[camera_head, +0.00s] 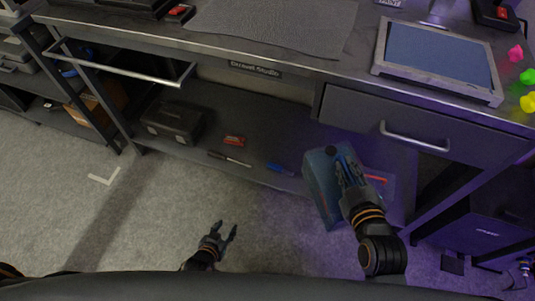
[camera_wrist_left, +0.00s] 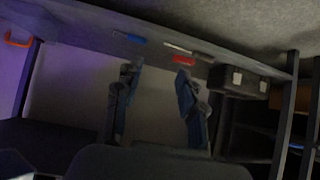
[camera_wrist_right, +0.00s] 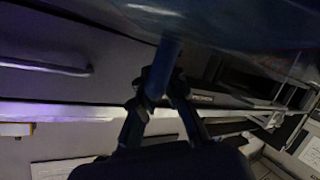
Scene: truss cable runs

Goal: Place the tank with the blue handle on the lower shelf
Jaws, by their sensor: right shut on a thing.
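The tank (camera_head: 322,190) is a dark blue-grey box in front of the bench's right part in the head view. Its blue handle (camera_wrist_right: 166,62) shows in the right wrist view, with the tank body (camera_wrist_right: 230,22) above. My right gripper (camera_head: 348,172) is shut on this handle; it also shows in the right wrist view (camera_wrist_right: 158,90). The lower shelf (camera_head: 205,150) lies under the bench, left of the tank. My left gripper (camera_head: 226,231) is open and empty over the floor, in front of the shelf; its spread fingers show in the left wrist view (camera_wrist_left: 155,85).
The shelf holds a black toolbox (camera_head: 174,121), a small red item (camera_head: 234,140), a screwdriver (camera_head: 230,158) and a blue item (camera_head: 280,169). A red handle (camera_head: 375,178) shows right of the tank. The drawer (camera_head: 380,123) overhangs there. The shelf's middle has free room.

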